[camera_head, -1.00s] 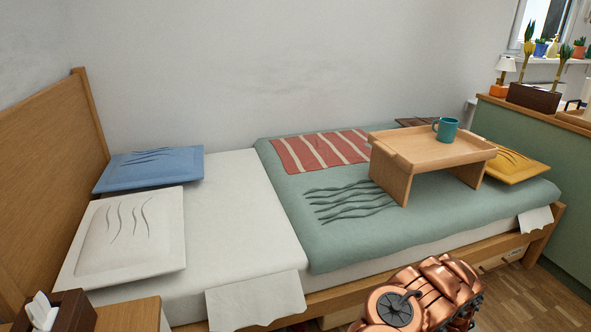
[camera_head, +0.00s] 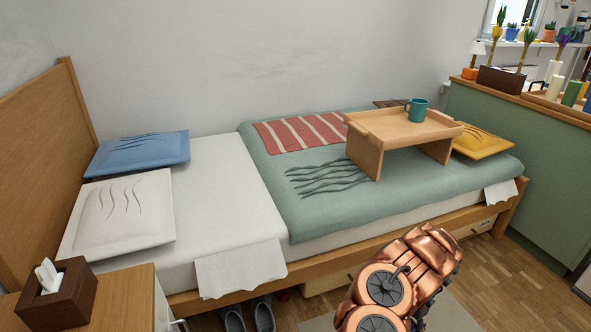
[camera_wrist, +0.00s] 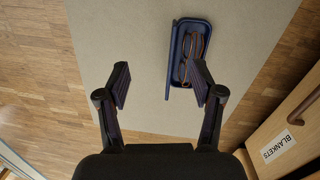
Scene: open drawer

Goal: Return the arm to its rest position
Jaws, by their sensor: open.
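My gripper (camera_wrist: 161,82) shows in the wrist view. My copper-coloured arm (camera_head: 405,280) is folded at the lower right of the head view, in front of the bed. The gripper itself is hidden there.
A blue open case (camera_wrist: 174,60) with brown glasses lies on the pale mat (camera_wrist: 130,30), partly behind the right finger. A wooden drawer front labelled BLANKETS (camera_wrist: 280,145) is at right. The bed (camera_head: 330,262) stands beyond my arm. Wooden floor (camera_head: 520,285) is clear at right.

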